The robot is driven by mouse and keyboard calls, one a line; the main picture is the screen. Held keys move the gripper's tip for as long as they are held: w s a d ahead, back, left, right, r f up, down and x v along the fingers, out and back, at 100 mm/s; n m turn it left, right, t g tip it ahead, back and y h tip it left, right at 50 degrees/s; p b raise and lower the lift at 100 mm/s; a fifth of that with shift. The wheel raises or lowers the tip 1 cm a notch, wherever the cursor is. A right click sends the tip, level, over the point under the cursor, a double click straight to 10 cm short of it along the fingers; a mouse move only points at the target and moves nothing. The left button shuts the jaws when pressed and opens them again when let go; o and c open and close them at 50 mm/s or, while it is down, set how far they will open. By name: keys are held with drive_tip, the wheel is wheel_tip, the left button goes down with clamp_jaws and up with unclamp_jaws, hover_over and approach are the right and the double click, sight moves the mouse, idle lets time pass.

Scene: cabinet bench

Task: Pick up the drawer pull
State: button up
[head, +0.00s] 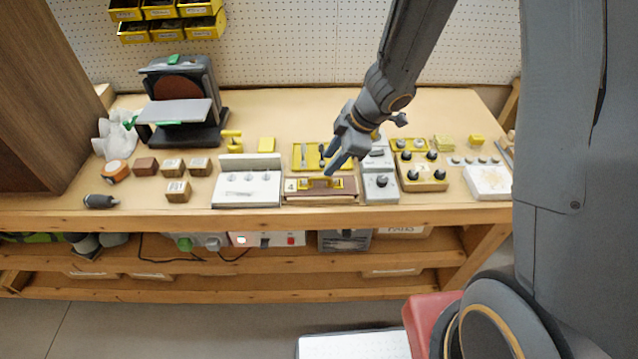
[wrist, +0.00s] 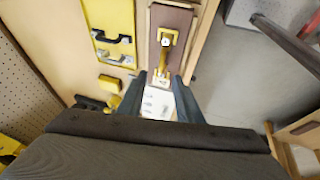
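The drawer pull (head: 320,183) is a yellow handle on a brown board marked 4 (head: 290,186), near the bench's front edge. In the wrist view the yellow pull (wrist: 161,72) lies along the brown board (wrist: 181,20), just beyond my fingertips. My gripper (head: 332,166) is above and slightly behind the board in the head view. Its fingers are apart in the wrist view (wrist: 161,82), with nothing held between them. Whether a fingertip touches the pull cannot be told.
A white panel with knobs (head: 247,190) stands left of the board. A grey switch box (head: 381,189) is close on the right. Behind is a yellow tray (head: 299,163) with dark handles, also in the wrist view (wrist: 115,12). Floor space lies before the bench.

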sight(316, 177)
drive_tip(key=x, duration=0.3)
drive_tip(key=shift+s+a+f+b, duration=0.15)
drive_tip(key=shift+s+f+b, duration=0.15)
drive_tip(key=shift+a+x, duration=0.2)
drive_tip(key=shift+x, duration=2.05)
drive_tip(key=shift+w+r, duration=0.15)
drive_tip(key=shift+w, duration=0.05)
clamp_jaws()
